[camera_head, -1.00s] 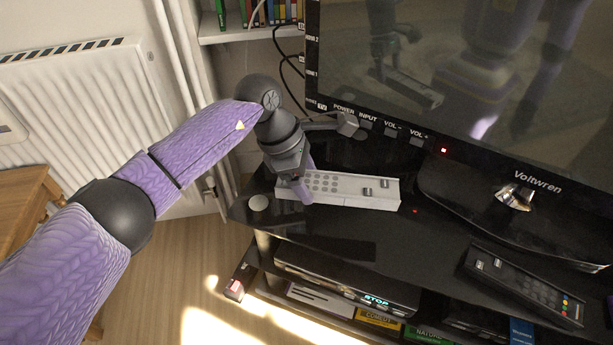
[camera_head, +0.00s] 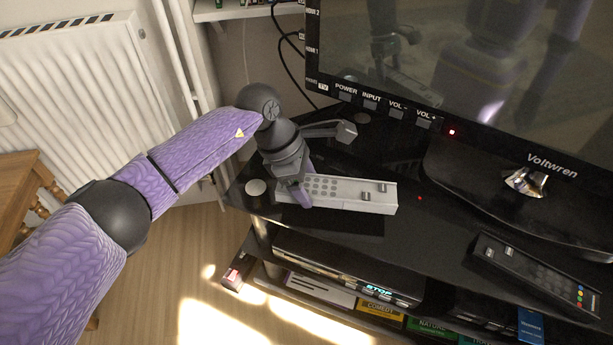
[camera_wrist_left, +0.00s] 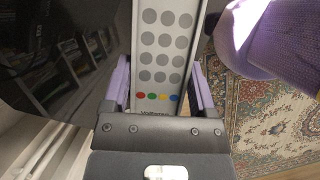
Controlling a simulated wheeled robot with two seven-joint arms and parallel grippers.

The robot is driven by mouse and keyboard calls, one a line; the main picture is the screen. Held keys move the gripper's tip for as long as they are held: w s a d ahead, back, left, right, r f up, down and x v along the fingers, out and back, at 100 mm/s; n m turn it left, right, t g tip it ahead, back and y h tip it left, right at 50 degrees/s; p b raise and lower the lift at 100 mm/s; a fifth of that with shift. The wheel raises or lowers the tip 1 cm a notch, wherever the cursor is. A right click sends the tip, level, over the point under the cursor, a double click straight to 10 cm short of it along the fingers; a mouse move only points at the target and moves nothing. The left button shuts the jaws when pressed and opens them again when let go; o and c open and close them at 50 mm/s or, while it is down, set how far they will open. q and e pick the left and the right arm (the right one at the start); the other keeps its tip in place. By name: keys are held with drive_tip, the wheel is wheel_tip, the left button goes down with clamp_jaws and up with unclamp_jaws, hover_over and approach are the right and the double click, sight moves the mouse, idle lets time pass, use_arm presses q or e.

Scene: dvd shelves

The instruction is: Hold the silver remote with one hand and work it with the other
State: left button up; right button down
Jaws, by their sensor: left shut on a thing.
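The silver remote (camera_head: 350,193) has grey round buttons and two small raised keys near its right end. It lies across the picture over the front left of the black TV stand (camera_head: 400,230). My left gripper (camera_head: 294,188) is shut on its left end. In the left wrist view the purple fingers stand on both sides of the remote (camera_wrist_left: 165,45), near its red, green, yellow and blue buttons. The gripper hides part of that end. I cannot tell exactly how high the remote is above the stand. My right gripper is not in view.
A television (camera_head: 440,70) stands behind, with a red light. A black remote (camera_head: 535,275) lies at the right front of the stand. A pale disc (camera_head: 256,187) is left of the silver remote. A player (camera_head: 345,270) sits on the shelf below. A radiator (camera_head: 75,90) is at left.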

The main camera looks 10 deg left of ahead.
use_arm(q)
drive_tip(key=shift+f+b, duration=0.95)
drive_tip(key=shift+f, duration=0.9)
idle(2.1)
